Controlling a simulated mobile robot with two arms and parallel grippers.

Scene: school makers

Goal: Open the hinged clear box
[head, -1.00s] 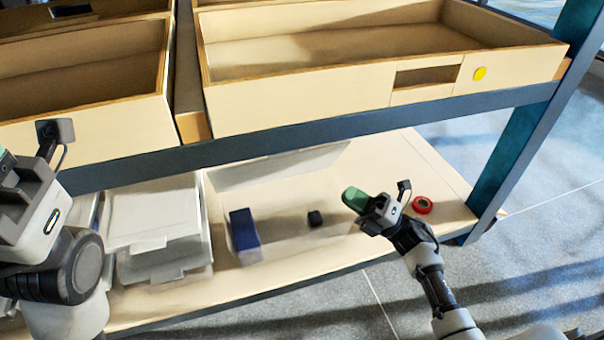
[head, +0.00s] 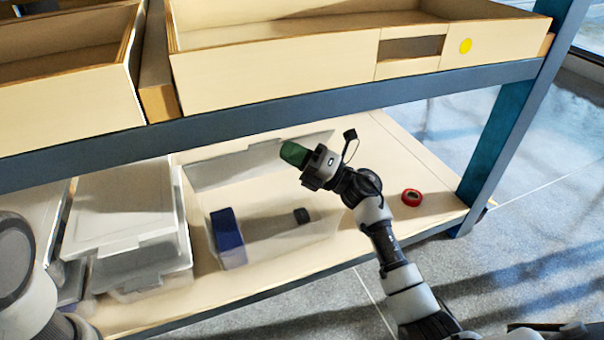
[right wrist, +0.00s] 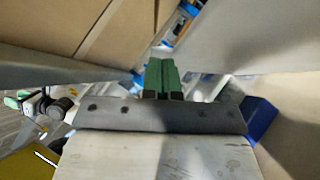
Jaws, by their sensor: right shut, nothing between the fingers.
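The clear box (head: 285,248) stands on the lower shelf, with a blue block (head: 227,238) and a small black object (head: 301,215) inside. Its clear lid (head: 235,166) stands raised and tilted at the back edge, partly hidden by the shelf beam and my right gripper. My right gripper (head: 293,153) has green fingers, shut and empty, in front of the lid's right part; I cannot tell whether they touch it. The shut green fingers (right wrist: 162,75) also show in the right wrist view, with a blue thing (right wrist: 260,118) to the right. My left gripper is out of view.
Stacked clear boxes with white lids (head: 120,215) stand left of the open box. A red round object (head: 411,197) lies on the shelf to the right. The blue-grey beam (head: 300,107) and wooden trays (head: 280,75) are above. A post (head: 497,150) stands right.

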